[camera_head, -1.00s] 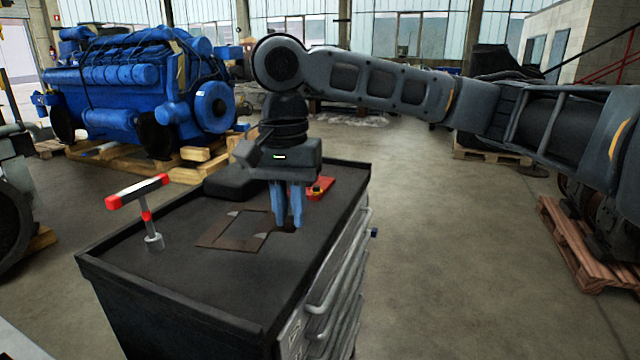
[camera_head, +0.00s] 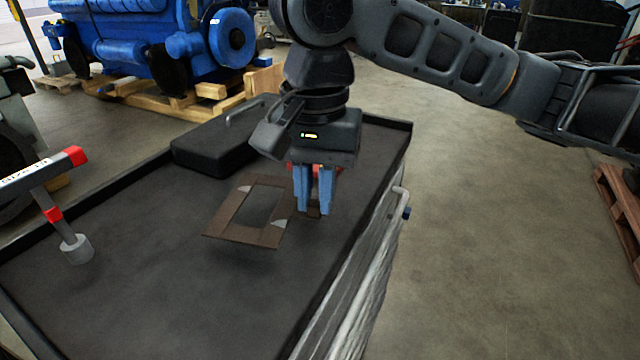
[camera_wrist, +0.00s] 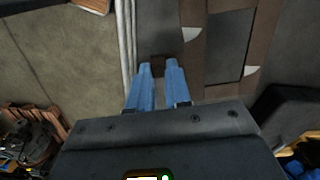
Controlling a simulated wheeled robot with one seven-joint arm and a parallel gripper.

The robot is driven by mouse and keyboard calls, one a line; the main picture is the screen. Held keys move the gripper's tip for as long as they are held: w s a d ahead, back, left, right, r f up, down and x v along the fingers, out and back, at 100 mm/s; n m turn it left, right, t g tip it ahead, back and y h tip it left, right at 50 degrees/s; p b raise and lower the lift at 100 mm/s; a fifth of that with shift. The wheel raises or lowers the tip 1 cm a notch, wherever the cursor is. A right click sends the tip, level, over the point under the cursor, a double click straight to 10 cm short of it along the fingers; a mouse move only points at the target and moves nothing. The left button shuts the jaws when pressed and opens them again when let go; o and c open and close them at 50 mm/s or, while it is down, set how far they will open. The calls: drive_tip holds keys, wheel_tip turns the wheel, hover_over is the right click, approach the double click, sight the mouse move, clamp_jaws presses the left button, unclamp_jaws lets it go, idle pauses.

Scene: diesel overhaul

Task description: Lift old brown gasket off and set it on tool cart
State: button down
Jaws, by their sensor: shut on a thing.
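The brown gasket (camera_head: 245,233) is a thin rectangular frame with an open middle and pale patches on its inner edge. It is over the black top of the tool cart (camera_head: 150,250), with a dark shadow by its near edge, so it looks slightly raised. My gripper (camera_head: 313,212) points down at its right side, blue fingers shut on a small brown tab of it. In the wrist view, the gripper (camera_wrist: 163,65) closes on that tab, and the gasket (camera_wrist: 194,50) extends to the right. The fingers hide part of the tab.
A T-handled tool (camera_head: 55,200) with red ends stands at the cart's left. A black case (camera_head: 215,145) lies behind the gasket. A red item is mostly hidden behind my fingers. The cart has a raised rim. A blue engine (camera_head: 150,40) stands beyond.

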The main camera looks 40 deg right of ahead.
sight(316, 245)
drive_tip(key=shift+f+b, duration=3.1)
drive_tip(key=shift+b, duration=0.05)
drive_tip(key=shift+r, duration=0.1)
drive_tip(key=c, duration=1)
unclamp_jaws()
drive_tip(key=shift+r+p, duration=0.55)
drive_tip(key=shift+r, duration=3.35)
